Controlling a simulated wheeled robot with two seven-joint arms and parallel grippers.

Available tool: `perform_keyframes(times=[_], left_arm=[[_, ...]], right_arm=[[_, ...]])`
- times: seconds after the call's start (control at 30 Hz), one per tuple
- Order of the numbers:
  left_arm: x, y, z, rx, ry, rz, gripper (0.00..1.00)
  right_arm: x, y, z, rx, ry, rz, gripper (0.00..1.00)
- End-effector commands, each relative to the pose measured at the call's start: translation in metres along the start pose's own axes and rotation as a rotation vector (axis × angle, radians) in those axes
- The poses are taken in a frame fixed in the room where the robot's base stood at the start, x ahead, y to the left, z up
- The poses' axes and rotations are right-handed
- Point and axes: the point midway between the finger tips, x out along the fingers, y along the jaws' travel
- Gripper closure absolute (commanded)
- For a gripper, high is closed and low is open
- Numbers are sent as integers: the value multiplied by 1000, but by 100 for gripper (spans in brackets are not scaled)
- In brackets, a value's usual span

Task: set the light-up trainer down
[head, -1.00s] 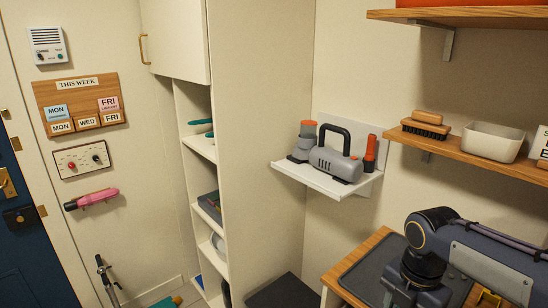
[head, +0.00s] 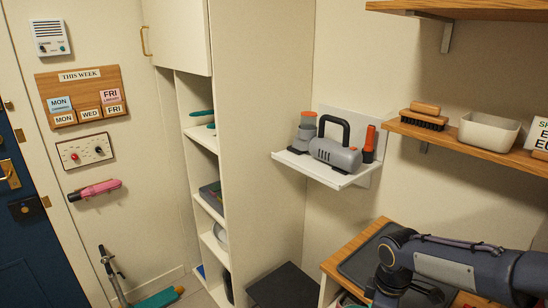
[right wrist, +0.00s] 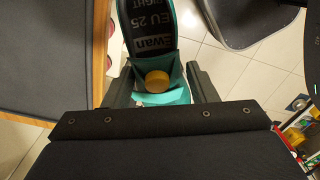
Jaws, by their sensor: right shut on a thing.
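The trainer (right wrist: 178,97) is teal with a dark insole bearing a label that reads "Ewan", "EU 25" and part of "RIGHT". A round yellow piece sits at its near end in the right wrist view. My right gripper (right wrist: 158,85) is shut on this end, one dark finger on each side. The trainer's far end is cut off by the frame. Tiled floor shows beyond it, and I cannot tell its height. In the head view only my right arm shows at the lower right; its gripper and the trainer are hidden or out of frame. My left gripper is not in view.
A wood-edged bench top with a dark mat (right wrist: 50,50) lies left of the trainer. A dark object (right wrist: 245,22) stands at the upper right. Tall cubbies (head: 262,130) hold several items. A wall shelf (head: 330,175) carries a grey appliance. A scooter (head: 112,270) stands by the left wall.

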Motion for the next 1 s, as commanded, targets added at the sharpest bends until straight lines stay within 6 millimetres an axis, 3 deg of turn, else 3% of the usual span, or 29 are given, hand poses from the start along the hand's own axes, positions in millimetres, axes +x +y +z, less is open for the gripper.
perform_keyframes(times=[0.3,0.5,0.7,1.0], left_arm=[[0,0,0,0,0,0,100],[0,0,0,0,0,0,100],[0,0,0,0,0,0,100],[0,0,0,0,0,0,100]], right_arm=[[64,2,-25,649,-1,-3,73],[90,-1,-36,933,0,0,73],[100,-3,-40,1054,1,1,73],[100,-3,-40,1064,5,4,73]])
